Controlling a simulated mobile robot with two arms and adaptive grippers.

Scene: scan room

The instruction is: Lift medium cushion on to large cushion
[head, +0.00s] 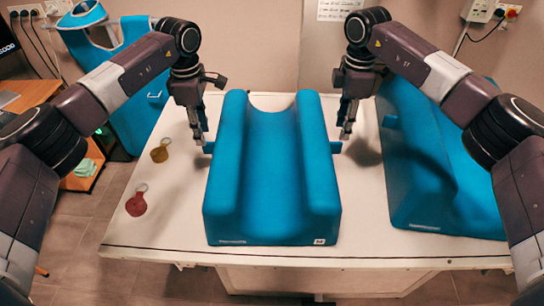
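The medium cushion (272,150) is blue with a lengthwise channel and a small "M" label at its front right. It appears to sit upright on the white table (150,230), close to the front edge. It has a small tab on its left side (208,147) and one on its right side (335,147). The large cushion (425,170), also blue, is at the right, partly hidden by my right arm. My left gripper (203,138) points down at the left tab, and my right gripper (344,132) points down at the right tab. Their grip on the tabs is unclear.
A red tag (136,204) and a yellow-brown tag (159,153) lie on the table's left part. A narrow gap of bare table separates the two cushions. A blue piece of equipment (135,95) stands behind at the left, beside a wooden shelf unit (85,170).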

